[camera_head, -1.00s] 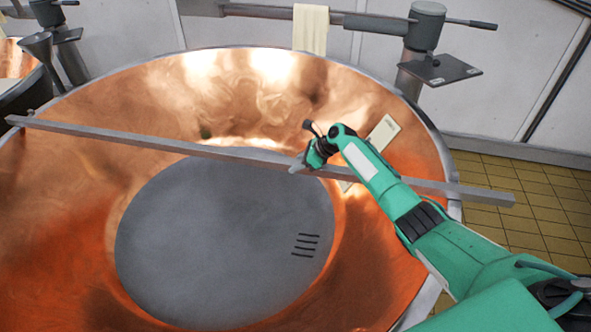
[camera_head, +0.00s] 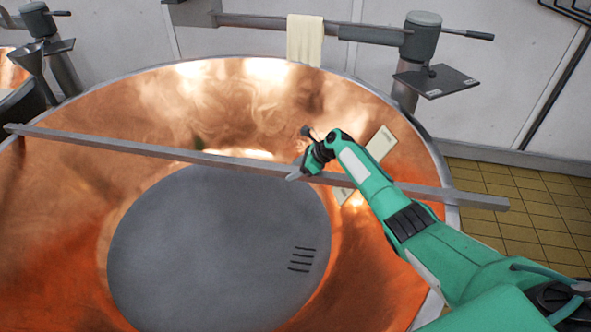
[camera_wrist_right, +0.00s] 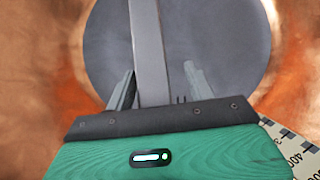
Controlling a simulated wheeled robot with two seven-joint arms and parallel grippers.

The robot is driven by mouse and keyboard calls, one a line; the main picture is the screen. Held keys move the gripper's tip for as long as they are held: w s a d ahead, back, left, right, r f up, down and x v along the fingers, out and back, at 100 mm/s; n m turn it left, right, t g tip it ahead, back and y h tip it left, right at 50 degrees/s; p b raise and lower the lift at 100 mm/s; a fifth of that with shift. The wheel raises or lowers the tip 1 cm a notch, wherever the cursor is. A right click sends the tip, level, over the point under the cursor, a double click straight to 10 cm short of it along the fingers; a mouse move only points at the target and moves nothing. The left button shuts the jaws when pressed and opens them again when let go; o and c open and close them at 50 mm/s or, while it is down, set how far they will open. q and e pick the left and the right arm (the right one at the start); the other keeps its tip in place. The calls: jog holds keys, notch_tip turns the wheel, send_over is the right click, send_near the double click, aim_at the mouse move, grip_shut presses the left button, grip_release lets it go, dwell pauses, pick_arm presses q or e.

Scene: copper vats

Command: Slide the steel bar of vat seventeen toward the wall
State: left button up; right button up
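The long steel bar (camera_head: 240,160) lies across the copper vat (camera_head: 90,120), resting on the rim at left and right. My right gripper (camera_head: 297,175) is at the bar, a little right of its middle. In the right wrist view the bar (camera_wrist_right: 150,50) runs between the two fingers of my right gripper (camera_wrist_right: 160,88). The fingers are apart; the left one is close to the bar, and a gap shows between the bar and the right one. My right forearm hides part of the bar. My left gripper is not in view.
A pale wall (camera_head: 480,90) stands behind the vat. A post with a dark plate (camera_head: 437,81) and a horizontal arm carrying a cream cloth (camera_head: 305,40) stand by the far rim. A white scale strip (camera_head: 381,143) lines the vat. Yellow tiled floor (camera_head: 525,200) is at right.

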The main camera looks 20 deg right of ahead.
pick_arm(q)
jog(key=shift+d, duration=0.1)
pick_arm(e)
jog(key=shift+s+r, duration=0.1)
jog(key=shift+s+r, duration=0.1)
jog(key=shift+r, duration=0.05)
jog(key=v, duration=1.3)
jog(key=shift+d, duration=0.2)
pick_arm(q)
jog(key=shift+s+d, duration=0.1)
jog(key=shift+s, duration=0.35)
